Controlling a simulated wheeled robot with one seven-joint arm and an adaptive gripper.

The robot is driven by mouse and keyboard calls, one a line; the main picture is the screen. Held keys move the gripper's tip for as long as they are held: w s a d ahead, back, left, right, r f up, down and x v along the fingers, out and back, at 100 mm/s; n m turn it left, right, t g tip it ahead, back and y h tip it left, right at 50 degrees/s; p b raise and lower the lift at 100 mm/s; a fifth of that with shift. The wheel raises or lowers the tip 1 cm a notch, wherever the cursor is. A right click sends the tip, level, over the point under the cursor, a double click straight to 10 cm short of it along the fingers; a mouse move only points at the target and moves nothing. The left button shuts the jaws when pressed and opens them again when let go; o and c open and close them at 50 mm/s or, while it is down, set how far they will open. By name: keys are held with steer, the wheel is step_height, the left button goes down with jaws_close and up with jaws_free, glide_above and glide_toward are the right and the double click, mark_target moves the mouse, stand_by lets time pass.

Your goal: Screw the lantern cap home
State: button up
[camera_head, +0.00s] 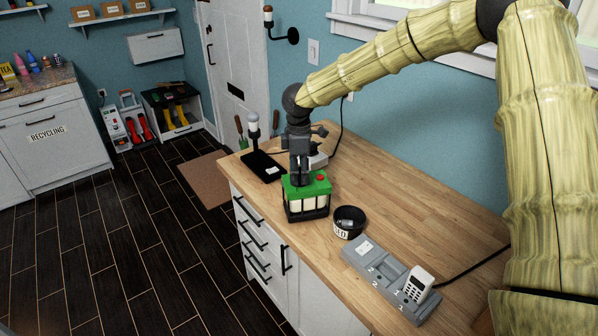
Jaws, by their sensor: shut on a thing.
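The lantern (309,205) stands upright near the front left edge of the wooden counter, with pale panels in a black frame. The green cap (317,189) sits at its top, with a small red spot on its right. My gripper (299,181) points straight down from above and is shut on the cap. The fingertips are small and dark, and they hide part of the cap. I cannot tell whether there is a gap between cap and lantern.
A black bowl (349,223) with small items stands just right of the lantern. A grey tray (375,262) with a white handset (419,281) lies nearer. A black stand with a white bulb (254,132) is at left. The counter's right middle is clear.

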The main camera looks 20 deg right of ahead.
steer(key=shift+m, duration=1.5)
steer(key=shift+b, duration=0.3)
steer(key=shift+m+b, duration=0.3)
steer(key=shift+m, duration=1.2)
steer(key=shift+f+m+b, duration=0.1)
steer(key=shift+m+b, duration=0.25)
steer(key=shift+m, duration=0.65)
steer(key=shift+b, duration=0.35)
steer(key=shift+m+b, duration=0.45)
steer(key=shift+m, duration=0.05)
